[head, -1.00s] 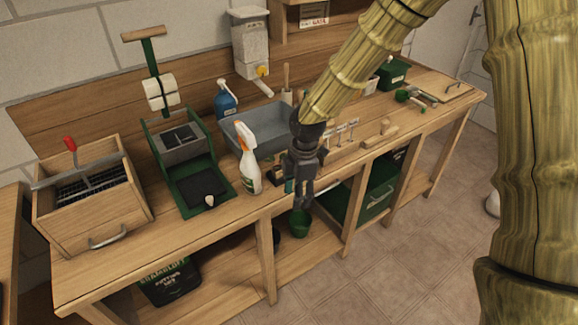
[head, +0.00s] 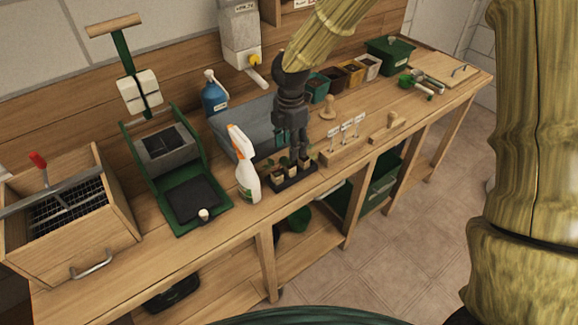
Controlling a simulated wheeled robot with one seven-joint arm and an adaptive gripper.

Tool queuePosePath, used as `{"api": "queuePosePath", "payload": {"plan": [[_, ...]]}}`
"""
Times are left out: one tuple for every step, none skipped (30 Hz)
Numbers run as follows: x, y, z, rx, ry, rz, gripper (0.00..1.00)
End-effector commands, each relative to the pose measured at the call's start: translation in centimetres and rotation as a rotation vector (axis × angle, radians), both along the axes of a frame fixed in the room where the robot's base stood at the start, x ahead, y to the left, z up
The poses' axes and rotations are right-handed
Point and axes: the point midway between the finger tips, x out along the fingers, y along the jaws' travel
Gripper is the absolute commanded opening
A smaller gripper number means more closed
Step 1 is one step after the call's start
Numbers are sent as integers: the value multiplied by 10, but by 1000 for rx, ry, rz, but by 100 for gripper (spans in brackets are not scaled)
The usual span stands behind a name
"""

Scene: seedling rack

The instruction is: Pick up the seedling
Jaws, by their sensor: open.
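I cannot tell whether a finger touches a seedling, or which single seedling lies between the fingers.
A spray bottle (head: 244,172) stands close left of the tray. A grey basin (head: 232,135) is behind, and a wooden block with white labels (head: 344,145) is at the right. A green press (head: 195,205) stands farther left. The bench front (head: 330,185) has clear strips.

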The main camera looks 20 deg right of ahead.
Motion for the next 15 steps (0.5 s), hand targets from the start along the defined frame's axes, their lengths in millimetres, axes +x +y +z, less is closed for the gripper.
{"api": "queuePosePath", "payload": {"plan": [[0, 0, -7, -1, 3, 0, 50], [0, 0, -10, -2, 3, -1, 50], [0, 0, -14, -1, 2, -1, 50], [0, 0, -17, -1, 2, -1, 50], [0, 1, -20, -1, 2, -1, 50], [0, 1, -23, -1, 2, -1, 50], [0, 1, -24, -1, 2, 0, 50], [0, 1, -25, 0, 1, 0, 50], [0, 1, -26, 0, 1, 0, 50], [0, 1, -27, 0, 0, 0, 50], [0, 1, -28, 0, 0, 0, 50], [0, 1, -30, 0, 0, 0, 50], [0, 1, -31, 0, 0, 1, 50], [-1, 1, -34, 0, 1, 1, 50], [-2, 1, -38, -1, 3, 1, 50]]}}
